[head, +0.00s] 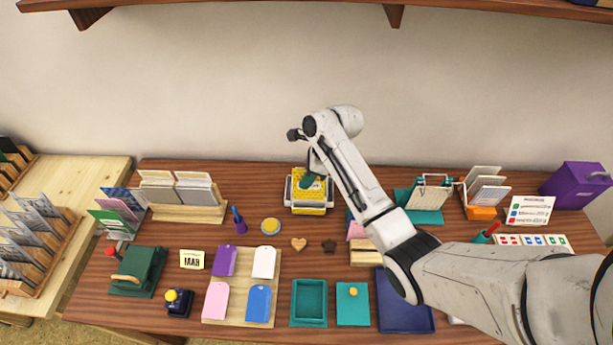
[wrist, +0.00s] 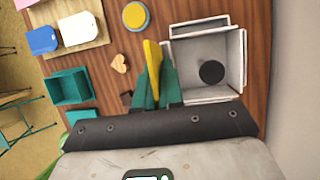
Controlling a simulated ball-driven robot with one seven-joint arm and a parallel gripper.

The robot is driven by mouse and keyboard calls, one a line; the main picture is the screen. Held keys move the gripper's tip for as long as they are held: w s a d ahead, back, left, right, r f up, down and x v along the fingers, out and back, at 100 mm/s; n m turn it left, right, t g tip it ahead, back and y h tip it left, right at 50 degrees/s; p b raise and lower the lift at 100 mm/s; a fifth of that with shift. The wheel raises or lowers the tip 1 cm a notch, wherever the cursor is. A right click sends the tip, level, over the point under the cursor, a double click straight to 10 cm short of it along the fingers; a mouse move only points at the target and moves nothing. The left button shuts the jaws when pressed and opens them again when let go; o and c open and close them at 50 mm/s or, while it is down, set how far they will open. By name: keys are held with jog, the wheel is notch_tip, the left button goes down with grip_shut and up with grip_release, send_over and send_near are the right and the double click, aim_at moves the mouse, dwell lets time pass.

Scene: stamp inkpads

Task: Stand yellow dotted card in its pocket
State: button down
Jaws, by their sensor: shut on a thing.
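The yellow dotted card (head: 309,198) is at the back middle of the table in the head view. In the wrist view the card (wrist: 151,58) shows edge-on between the green fingers of my gripper (wrist: 154,76). My gripper (head: 311,180) is shut on the card, and its fingers hide part of it. A white open box (wrist: 230,60) with a dark round spot inside lies right beside the card in the wrist view. In the head view the box (head: 289,197) is mostly behind the card. I cannot tell whether the card touches it, or which slot is its pocket.
Cards in green, pink and blue (head: 118,208) stand at the back left beside a wooden card rack (head: 190,214). A purple cup (head: 240,226), a round yellow pad (head: 270,226) and a wooden heart (head: 298,244) lie near the box. My arm covers the middle right.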

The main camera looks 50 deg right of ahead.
aim_at(307, 191)
jog(key=shift+f+b, duration=0.9)
jog(key=shift+f, duration=1.9)
jog(key=shift+s+f, duration=0.1)
jog(key=shift+a+f, duration=0.1)
jog(key=shift+f, duration=0.05)
jog(key=c, duration=1.2)
grip_release()
jog(key=shift+s, duration=0.15)
jog(key=shift+w+r+p, duration=0.2)
jog(key=shift+r+p, duration=0.85)
jog(key=shift+r, duration=2.1)
